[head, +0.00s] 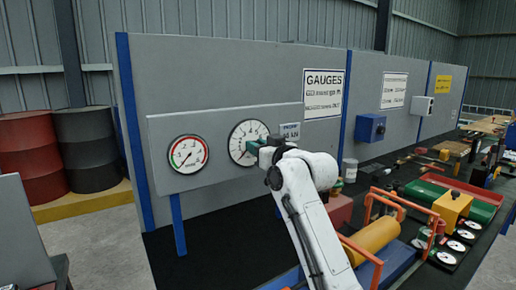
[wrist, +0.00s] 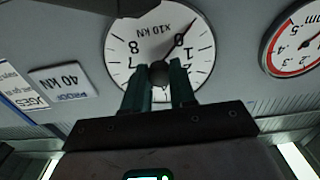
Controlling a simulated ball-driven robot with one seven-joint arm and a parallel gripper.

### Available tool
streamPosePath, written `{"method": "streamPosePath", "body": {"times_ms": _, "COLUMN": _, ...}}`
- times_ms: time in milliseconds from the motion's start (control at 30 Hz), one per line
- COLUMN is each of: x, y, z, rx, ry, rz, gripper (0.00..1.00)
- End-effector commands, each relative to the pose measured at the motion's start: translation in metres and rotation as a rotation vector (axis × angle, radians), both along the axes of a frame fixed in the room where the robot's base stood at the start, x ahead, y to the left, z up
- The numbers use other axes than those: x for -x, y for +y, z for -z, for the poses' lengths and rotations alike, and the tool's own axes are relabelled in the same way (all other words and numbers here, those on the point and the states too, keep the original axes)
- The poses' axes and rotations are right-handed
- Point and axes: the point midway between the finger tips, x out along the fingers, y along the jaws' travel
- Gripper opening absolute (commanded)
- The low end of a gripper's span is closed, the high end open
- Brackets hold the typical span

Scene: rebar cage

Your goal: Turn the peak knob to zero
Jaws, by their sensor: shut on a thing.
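The large white dial gauge (head: 243,132) is on the grey gauge panel, right of a smaller red-ringed gauge (head: 188,154). In the wrist view the white dial (wrist: 122,60) appears upside down, marked x10 kN. A dark knob (wrist: 159,72) sits at its centre. My gripper (head: 256,147) reaches the dial's lower right from the front. In the wrist view its two fingers are on either side of the knob, shut on it. A thin dark pointer runs from the centre past the 0 numeral toward the rim. The fingers hide part of the dial.
A PROOF 40 kN label (wrist: 62,82) is beside the dial. A blue box (head: 371,128) is on the panel farther right. The bench at right holds a yellow cylinder (head: 372,240), orange frames and small dials. Red (head: 32,150) and black drums stand at left.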

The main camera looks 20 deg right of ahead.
Motion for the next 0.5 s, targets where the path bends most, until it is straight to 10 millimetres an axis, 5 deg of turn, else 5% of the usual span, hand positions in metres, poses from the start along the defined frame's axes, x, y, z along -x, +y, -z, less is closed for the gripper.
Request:
{"method": "streamPosePath", "body": {"times_ms": 300, "x": -0.0004, "y": 0.0005, "z": 0.0059, "rx": 0.003, "ry": 0.010, "rz": -0.001, "gripper": 0.00}}
{"method": "streamPosePath", "body": {"times_ms": 333, "x": -0.0004, "y": 0.0005, "z": 0.0059, "rx": 0.004, "ry": 0.011, "rz": -0.001, "gripper": 0.27}}
{"method": "streamPosePath", "body": {"times_ms": 500, "x": -0.0003, "y": 0.0004, "z": 0.0040, "rx": 0.002, "ry": 0.008, "rz": -0.001, "gripper": 0.43}}
